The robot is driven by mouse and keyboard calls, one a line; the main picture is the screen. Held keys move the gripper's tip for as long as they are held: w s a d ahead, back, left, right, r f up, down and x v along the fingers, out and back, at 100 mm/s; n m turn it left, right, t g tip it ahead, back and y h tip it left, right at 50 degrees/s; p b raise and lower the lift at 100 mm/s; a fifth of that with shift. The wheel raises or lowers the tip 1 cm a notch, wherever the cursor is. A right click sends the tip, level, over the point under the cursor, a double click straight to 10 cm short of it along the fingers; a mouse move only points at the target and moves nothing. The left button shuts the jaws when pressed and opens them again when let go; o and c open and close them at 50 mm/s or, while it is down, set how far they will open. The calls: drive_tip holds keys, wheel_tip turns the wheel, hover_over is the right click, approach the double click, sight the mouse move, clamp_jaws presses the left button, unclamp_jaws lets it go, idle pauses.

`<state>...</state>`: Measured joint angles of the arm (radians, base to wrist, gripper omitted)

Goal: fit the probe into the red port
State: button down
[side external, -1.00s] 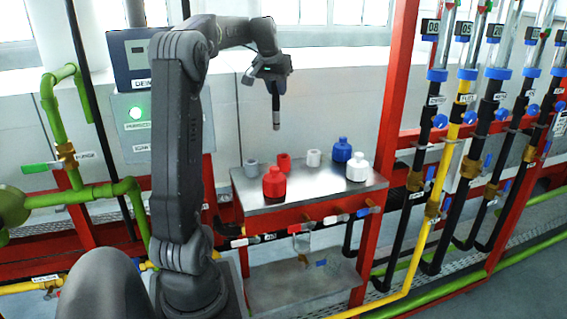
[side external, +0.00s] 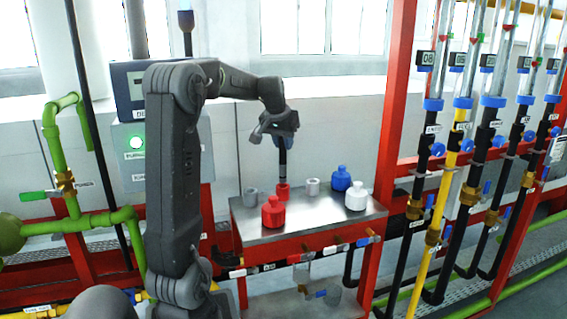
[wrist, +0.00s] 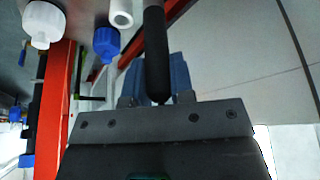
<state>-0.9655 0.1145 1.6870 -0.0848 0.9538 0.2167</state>
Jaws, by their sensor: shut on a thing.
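The probe (side external: 282,157) is a dark upright rod below my gripper (side external: 281,136), which is shut on its upper part. In the side view its lower end meets the top of the red port (side external: 283,193), a short red cylinder on the metal table. I cannot tell whether the tip is inside the opening or just above or behind it. In the wrist view the probe (wrist: 155,50) runs up from between the fingers of my gripper (wrist: 158,98).
The metal table (side external: 310,226) also holds a grey port (side external: 250,197), a pale port (side external: 312,187), a red bottle (side external: 272,213), a blue bottle (side external: 341,179) and a white bottle (side external: 356,197). A red post (side external: 397,110) stands right of the table.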

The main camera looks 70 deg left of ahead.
sight(284, 156)
drive_tip(key=shift+f, duration=2.35)
drive_tip(key=c, duration=1)
unclamp_jaws()
drive_tip(key=v, duration=1.1)
drive_tip(key=w+d+f+m+t+h, duration=0.15)
drive_tip(key=d+m, duration=0.25)
drive_tip(key=d, duration=1.4)
drive_tip(key=s+d+f+m, duration=0.1)
drive_tip(key=s+d+f, duration=0.1)
drive_tip(key=d, duration=0.3)
drive_tip(key=s+d+f+m+h, duration=0.1)
drive_tip(key=s+d+f+m, duration=0.1)
drive_tip(key=d, duration=0.4)
drive_tip(key=s+d+f+m+t, duration=0.1)
drive_tip(key=s+d+f+m, duration=0.1)
drive_tip(key=s+d+f, duration=0.2)
drive_tip(key=shift+s+d+f+h, duration=0.1)
drive_tip(key=shift+s+d+h, duration=0.1)
drive_tip(key=shift+d, duration=0.4)
drive_tip(key=shift+s+d+h, duration=0.15)
drive_tip(key=shift+d, duration=0.4)
